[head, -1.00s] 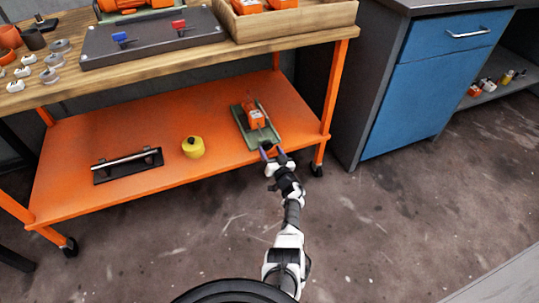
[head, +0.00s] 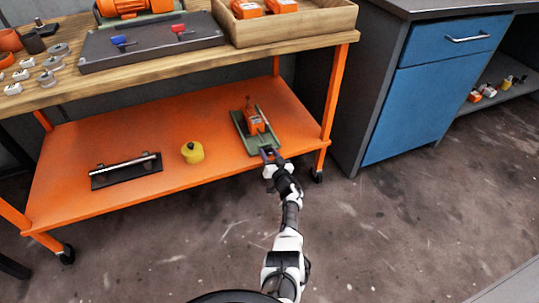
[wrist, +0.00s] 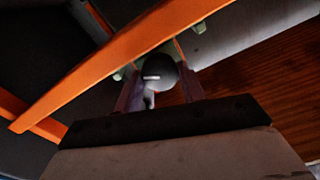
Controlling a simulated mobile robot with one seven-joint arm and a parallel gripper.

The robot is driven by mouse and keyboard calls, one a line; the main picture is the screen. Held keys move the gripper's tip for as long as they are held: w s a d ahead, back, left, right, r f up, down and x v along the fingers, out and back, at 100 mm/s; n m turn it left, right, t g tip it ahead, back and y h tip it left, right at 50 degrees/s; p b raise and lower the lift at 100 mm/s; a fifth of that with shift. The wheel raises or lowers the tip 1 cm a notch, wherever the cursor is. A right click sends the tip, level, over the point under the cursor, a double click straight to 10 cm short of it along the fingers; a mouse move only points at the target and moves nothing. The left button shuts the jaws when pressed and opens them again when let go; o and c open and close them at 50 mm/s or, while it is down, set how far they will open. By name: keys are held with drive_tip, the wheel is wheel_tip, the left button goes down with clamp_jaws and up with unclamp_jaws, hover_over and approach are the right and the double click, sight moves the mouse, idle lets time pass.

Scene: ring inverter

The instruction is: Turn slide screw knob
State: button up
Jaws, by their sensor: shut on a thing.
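The green slide unit (head: 265,145) with an orange block (head: 254,121) on it lies on the orange lower shelf, near its front right corner. My gripper (head: 267,153) is at the near end of this slide, low at the shelf's front edge. In the wrist view, a dark round knob (wrist: 160,72) with a white mark sits between the two purple fingers. My gripper, also in the wrist view (wrist: 158,88), is shut on the knob. The knob is hidden by the fingers in the head view.
The orange lower shelf (head: 85,135) also holds a yellow round part (head: 192,153) and a black plate with a metal bar (head: 125,170), both left of the slide. An orange cart leg (head: 333,95) stands close on the right. A blue cabinet (head: 420,105) is further right.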

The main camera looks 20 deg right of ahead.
drive_tip(key=shift+n, duration=0.3)
drive_tip(key=n+b, duration=0.1)
drive_tip(key=n, duration=0.3)
drive_tip(key=shift+f+n, duration=0.1)
drive_tip(key=shift+n, duration=0.2)
drive_tip(key=n+b, duration=0.1)
drive_tip(key=n, duration=0.4)
drive_tip(key=shift+n, duration=0.3)
drive_tip(key=o, duration=1)
wheel_tip(320, 180, up, 20)
drive_tip(key=p, duration=1.2)
drive_tip(key=shift+p, duration=0.4)
